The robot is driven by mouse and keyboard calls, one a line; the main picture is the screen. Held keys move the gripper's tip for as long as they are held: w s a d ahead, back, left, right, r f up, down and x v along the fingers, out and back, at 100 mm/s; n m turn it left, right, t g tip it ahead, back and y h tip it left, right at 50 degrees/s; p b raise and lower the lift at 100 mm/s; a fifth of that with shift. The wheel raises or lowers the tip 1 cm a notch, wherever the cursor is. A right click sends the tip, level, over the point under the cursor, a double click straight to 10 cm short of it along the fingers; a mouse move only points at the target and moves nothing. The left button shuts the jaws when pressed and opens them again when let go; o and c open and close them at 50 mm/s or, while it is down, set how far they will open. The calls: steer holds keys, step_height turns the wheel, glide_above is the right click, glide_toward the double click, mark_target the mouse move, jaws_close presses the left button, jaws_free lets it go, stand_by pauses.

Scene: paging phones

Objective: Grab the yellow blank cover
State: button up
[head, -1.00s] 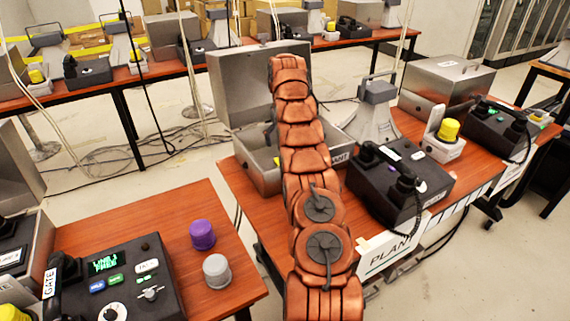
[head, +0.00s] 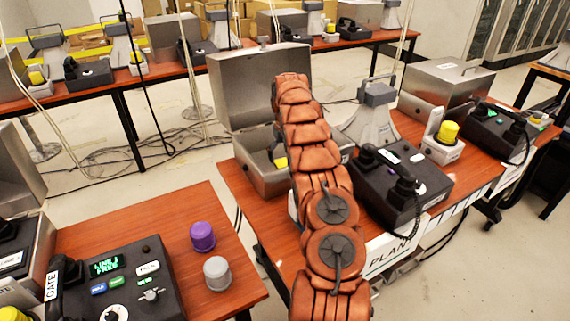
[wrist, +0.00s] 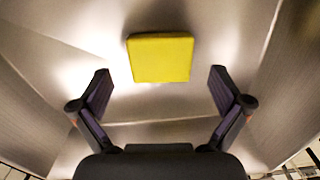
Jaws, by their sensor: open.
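The yellow blank cover (wrist: 161,58) shows in the wrist view as a flat yellow square on the metal floor of an open box. It lies ahead of my gripper (wrist: 160,82), centred between the two fingers, which are spread wide and do not touch it. In the head view part of the yellow cover (head: 281,162) shows inside the open metal box (head: 262,178), beside my arm. My arm hides much of the box, and my gripper's fingers cannot be made out there.
The box's raised lid (head: 240,85) stands behind my arm, and its walls surround the cover. A black desk phone (head: 405,185) and a grey horn speaker (head: 375,115) stand to the right. A purple cap (head: 202,236) and a grey cap (head: 217,271) stand on the near left table.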

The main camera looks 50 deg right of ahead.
steer(key=shift+f, duration=1.2)
steer(key=shift+c, duration=0.2)
steer(key=c, duration=1.1)
steer(key=shift+r, duration=0.1)
steer(key=shift+c, duration=0.2)
